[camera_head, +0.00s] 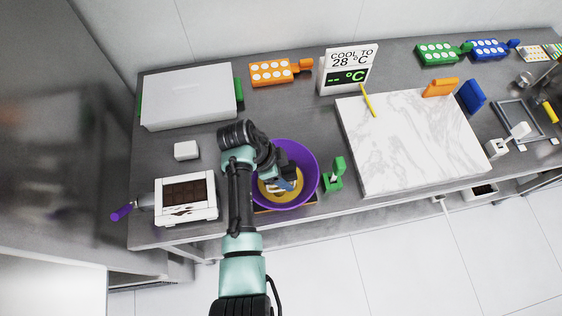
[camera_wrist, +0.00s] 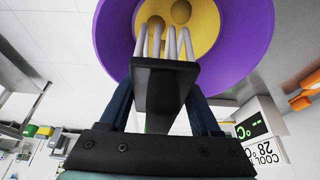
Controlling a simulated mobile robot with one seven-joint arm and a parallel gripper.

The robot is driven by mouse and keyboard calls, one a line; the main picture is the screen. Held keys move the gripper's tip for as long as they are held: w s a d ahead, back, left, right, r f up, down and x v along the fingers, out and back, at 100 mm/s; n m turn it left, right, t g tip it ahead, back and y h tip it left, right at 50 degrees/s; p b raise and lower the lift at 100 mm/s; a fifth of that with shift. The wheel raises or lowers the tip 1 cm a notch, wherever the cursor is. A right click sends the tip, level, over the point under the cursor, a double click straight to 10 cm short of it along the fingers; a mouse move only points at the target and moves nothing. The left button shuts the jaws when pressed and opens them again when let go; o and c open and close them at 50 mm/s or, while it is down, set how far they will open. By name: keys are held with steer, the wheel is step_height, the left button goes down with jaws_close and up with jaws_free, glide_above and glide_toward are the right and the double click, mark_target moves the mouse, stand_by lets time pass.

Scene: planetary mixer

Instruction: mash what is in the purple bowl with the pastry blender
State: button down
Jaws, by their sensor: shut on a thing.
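The purple bowl (camera_head: 308,160) stands near the front edge of the counter, with yellow contents (camera_head: 280,197) in its bottom. In the wrist view, brownish-gold lumps (camera_wrist: 181,12) lie on the yellow inside the bowl (camera_wrist: 245,40). My gripper (camera_head: 284,182) reaches over the bowl from its left side. Its blue fingers are shut on the pastry blender (camera_wrist: 165,88), which has a dark grip and several pale tines. The tines point into the bowl. I cannot tell whether they touch the contents. My arm hides the bowl's left side in the head view.
A green stand (camera_head: 333,180) is close on the bowl's right. A white tray with dark chocolate (camera_head: 187,192) and a small white block (camera_head: 186,150) are on the left. A marble slab (camera_head: 410,145) fills the right. A temperature sign (camera_head: 347,68) stands behind.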

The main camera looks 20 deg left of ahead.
steer(key=shift+f, duration=0.2)
steer(key=shift+f+b, duration=1.75)
steer(key=shift+f, duration=0.1)
steer(key=shift+s+f, duration=0.15)
steer(key=shift+f, duration=0.1)
stand_by(0.6)
step_height(320, 180, up, 4)
steer(key=p, duration=0.3)
steer(key=shift+f, duration=0.1)
steer(key=shift+w, duration=0.2)
steer(key=shift+a, duration=0.1)
